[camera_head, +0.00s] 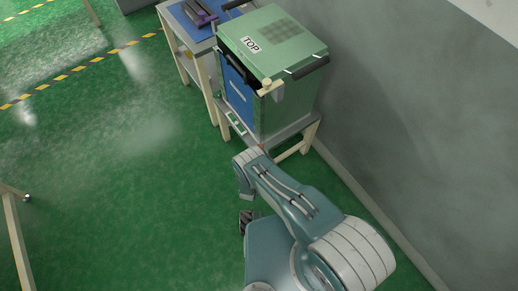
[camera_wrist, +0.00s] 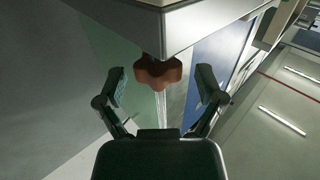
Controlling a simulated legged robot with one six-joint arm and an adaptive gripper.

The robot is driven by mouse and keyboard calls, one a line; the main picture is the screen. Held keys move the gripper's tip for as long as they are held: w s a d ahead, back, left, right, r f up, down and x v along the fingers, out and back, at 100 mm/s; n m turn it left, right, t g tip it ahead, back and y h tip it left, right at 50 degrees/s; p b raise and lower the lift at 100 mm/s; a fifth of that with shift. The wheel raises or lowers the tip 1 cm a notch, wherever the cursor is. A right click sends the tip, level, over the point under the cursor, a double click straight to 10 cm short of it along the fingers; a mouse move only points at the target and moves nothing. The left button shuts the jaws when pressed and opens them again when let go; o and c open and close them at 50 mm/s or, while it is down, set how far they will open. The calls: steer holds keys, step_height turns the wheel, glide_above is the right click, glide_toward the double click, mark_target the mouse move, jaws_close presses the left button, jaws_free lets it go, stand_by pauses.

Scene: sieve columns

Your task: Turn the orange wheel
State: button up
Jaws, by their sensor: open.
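The orange wheel (camera_wrist: 158,72) is a small lobed red-orange knob in the middle of the wrist view. My gripper (camera_wrist: 161,80) is open, with one dark finger on each side of the wheel in the picture. A gap shows between each finger and the wheel. I cannot tell how far the wheel is from the fingertips in depth.
A green cabinet marked TOP (camera_head: 270,38) stands on a wooden-legged stand (camera_head: 309,129) by the grey wall (camera_head: 410,110). A blue-topped table (camera_head: 178,28) adjoins it. The green floor (camera_head: 120,170) to the left is largely clear.

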steer(key=v, duration=1.1)
steer(key=shift+s, duration=0.15)
steer(key=shift+a, duration=0.1)
